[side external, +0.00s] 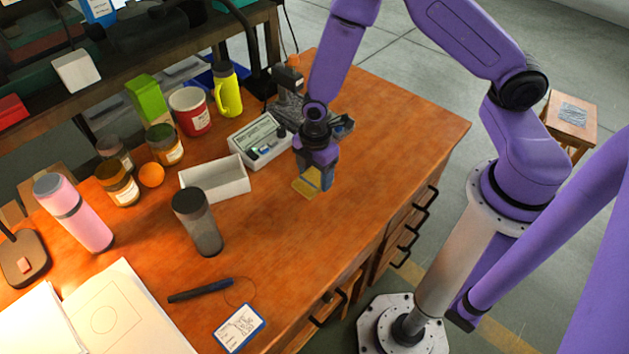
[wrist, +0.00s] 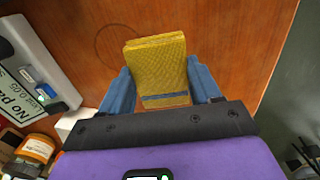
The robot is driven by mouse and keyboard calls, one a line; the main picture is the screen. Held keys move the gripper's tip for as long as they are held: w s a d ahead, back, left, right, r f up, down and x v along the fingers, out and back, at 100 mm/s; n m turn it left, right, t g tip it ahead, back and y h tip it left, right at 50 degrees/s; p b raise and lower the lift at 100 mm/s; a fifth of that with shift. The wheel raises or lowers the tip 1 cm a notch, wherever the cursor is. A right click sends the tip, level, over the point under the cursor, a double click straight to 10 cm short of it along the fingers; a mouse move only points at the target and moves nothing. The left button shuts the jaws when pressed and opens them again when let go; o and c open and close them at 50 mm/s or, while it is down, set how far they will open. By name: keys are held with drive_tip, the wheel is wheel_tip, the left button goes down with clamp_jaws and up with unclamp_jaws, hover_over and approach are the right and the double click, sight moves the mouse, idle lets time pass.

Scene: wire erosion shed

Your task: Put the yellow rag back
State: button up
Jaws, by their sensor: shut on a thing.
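The yellow rag (wrist: 156,66) is a folded, textured cloth with a blue stripe near its lower edge in the wrist view. My gripper (wrist: 160,88) is shut on it, with a blue finger on each side of the cloth. In the side external view the yellow rag (side external: 306,186) shows under my gripper (side external: 316,180), over the right part of the wooden bench. I cannot tell whether the rag touches the bench top. A faint dark ring shows on the wood beside the rag in the wrist view.
An empty white tray (side external: 215,181) and a grey device (side external: 257,142) stand left of my gripper. A grey tumbler (side external: 198,222), a pink bottle (side external: 74,212), several jars and a red mug (side external: 190,111) stand farther left. The bench's (side external: 320,250) front right is clear.

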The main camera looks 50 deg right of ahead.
sight(315, 175)
drive_tip(key=shift+w+f, duration=0.1)
drive_tip(key=shift+f, duration=1.5)
drive_tip(key=shift+f, duration=0.1)
drive_tip(key=o, duration=1)
